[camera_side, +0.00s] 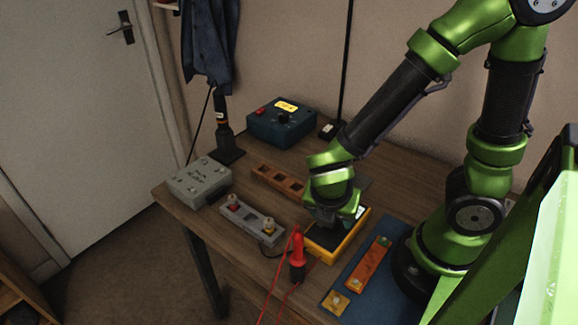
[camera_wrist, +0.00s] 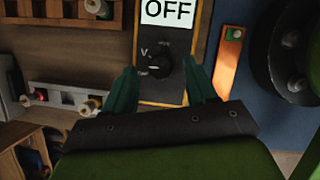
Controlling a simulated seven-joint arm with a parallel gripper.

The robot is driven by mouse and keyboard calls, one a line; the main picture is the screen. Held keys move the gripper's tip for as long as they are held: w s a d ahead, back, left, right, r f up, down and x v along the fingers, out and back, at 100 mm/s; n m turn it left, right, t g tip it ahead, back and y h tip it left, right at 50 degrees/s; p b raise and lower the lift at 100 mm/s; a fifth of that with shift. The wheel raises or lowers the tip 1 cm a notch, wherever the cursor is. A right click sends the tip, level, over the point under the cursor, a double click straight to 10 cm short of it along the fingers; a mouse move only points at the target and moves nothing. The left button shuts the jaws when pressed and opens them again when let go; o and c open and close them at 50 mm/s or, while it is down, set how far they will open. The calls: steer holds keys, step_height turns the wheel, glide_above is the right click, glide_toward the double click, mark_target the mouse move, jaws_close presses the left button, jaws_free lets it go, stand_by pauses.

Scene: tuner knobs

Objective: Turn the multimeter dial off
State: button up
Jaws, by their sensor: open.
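The multimeter is a black-faced box with a yellow rim (camera_side: 345,247); my gripper hides much of it in the side view. In the wrist view its white display (camera_wrist: 168,12) reads "OFF" in black letters. Below the display is a round black dial (camera_wrist: 158,66) with a small pale mark, and a "V" is printed at its upper left. The dial's exact pointing is too small to tell. My gripper (camera_wrist: 160,67) is open, its green fingers on either side of the dial. I cannot tell whether they touch it. In the side view my gripper (camera_side: 331,218) is over the multimeter.
A red probe (camera_side: 298,257) with red leads stands at the table's front. A grey strip with terminals (camera_side: 251,220) and a grey box (camera_side: 200,183) are left. An orange strip (camera_side: 368,264) lies on a blue mat (camera_side: 378,294) at right. A blue box (camera_side: 281,124) stands behind.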

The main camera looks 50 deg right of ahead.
steer(key=v, duration=1.5)
steer(key=shift+r, duration=0.2)
steer(key=shift+s, duration=0.1)
steer(key=w+d+m+g+y, duration=0.2)
steer(key=w+m+g, duration=0.15)
steer(key=m, duration=0.55)
steer(key=w+d+m+g+y, duration=0.1)
steer(key=w+d+m+g, duration=0.15)
steer(key=w+m, duration=0.45)
steer(key=s+f, duration=0.2)
steer(key=f, duration=0.3)
steer(key=s+d+f+m, duration=0.1)
steer(key=s+f, duration=0.2)
steer(key=f, duration=0.2)
steer(key=s+d+f+m, duration=0.1)
steer(key=s+f, duration=0.2)
steer(key=f, duration=0.2)
steer(key=shift+f, duration=0.3)
